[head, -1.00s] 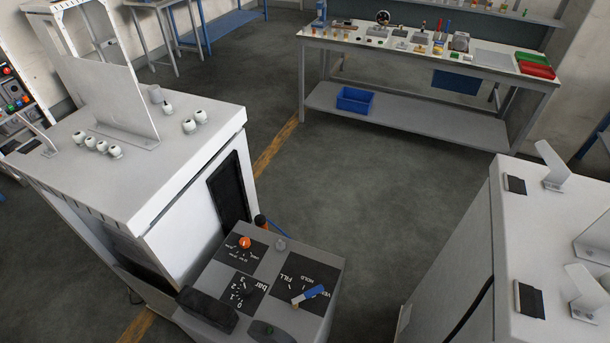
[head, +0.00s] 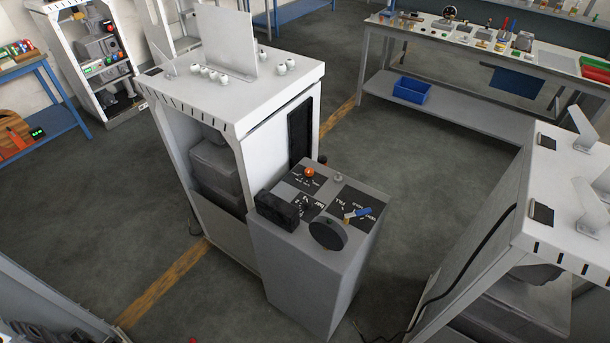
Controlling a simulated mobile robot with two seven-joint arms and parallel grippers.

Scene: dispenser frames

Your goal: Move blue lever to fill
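The blue lever (head: 362,212) sits on top of a grey control pedestal (head: 310,262), on a black label plate (head: 352,202) that carries the word FILL and other markings too small to read surely. The lever's blue handle points to the right, and its tan end lies to the left. An orange knob (head: 309,172) and a small gauge-like dial plate (head: 306,204) share the pedestal top. Neither of my grippers shows in the head view.
A white cabinet (head: 270,115) stands directly behind the pedestal. A black box (head: 277,210) and a dark round disc (head: 328,233) sit at the pedestal's front edge. Another white cabinet (head: 545,215) stands on the right. Grey floor (head: 425,185) is open between them.

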